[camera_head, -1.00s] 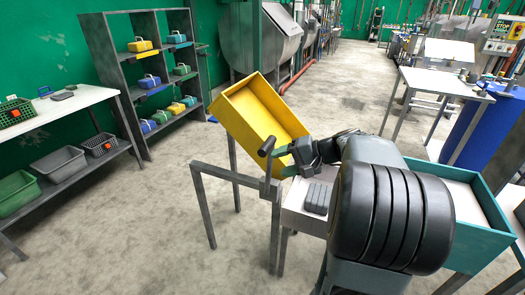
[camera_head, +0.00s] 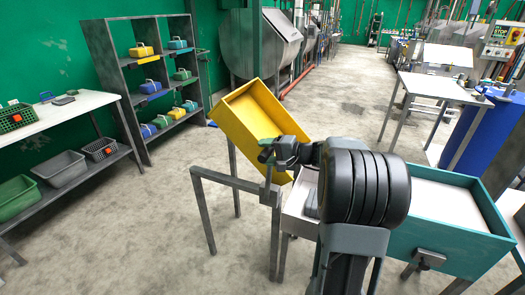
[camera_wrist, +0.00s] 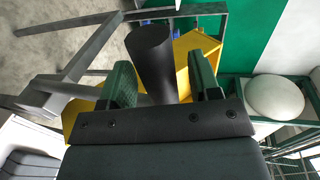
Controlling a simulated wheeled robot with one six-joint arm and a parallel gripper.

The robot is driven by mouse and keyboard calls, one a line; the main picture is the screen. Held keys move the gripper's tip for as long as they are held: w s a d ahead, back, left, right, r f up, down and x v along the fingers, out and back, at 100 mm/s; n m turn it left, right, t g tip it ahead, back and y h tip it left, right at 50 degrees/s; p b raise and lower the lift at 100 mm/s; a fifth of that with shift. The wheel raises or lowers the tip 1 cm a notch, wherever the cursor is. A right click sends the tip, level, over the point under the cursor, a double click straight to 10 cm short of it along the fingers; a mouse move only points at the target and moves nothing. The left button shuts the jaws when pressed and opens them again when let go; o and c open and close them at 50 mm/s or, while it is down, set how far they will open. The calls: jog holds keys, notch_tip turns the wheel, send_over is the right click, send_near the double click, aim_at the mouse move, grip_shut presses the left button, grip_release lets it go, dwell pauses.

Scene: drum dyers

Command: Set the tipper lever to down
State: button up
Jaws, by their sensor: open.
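The tipper is a yellow tray (camera_head: 247,115), tilted on a grey metal frame (camera_head: 232,181). The tipper lever stands at the frame's near right corner with its black cylindrical handle up. In the wrist view the black handle (camera_wrist: 155,52) rises between the two green fingers of my gripper (camera_wrist: 163,84). The fingers are open on either side of it, with a visible gap; I cannot tell whether they touch it lower down. In the head view my gripper (camera_head: 272,152) is at the top of the lever and mostly covers the handle.
A teal-sided bin with a pale inside (camera_head: 445,237) stands at the right, beside my arm. A dark shelf (camera_head: 118,80) with small colored cases and a white table (camera_head: 50,120) stand at the left. The floor between them and the frame is clear.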

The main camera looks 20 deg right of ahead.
jog(key=shift+x, duration=0.75)
jog(key=shift+c, duration=0.4)
grip_shut()
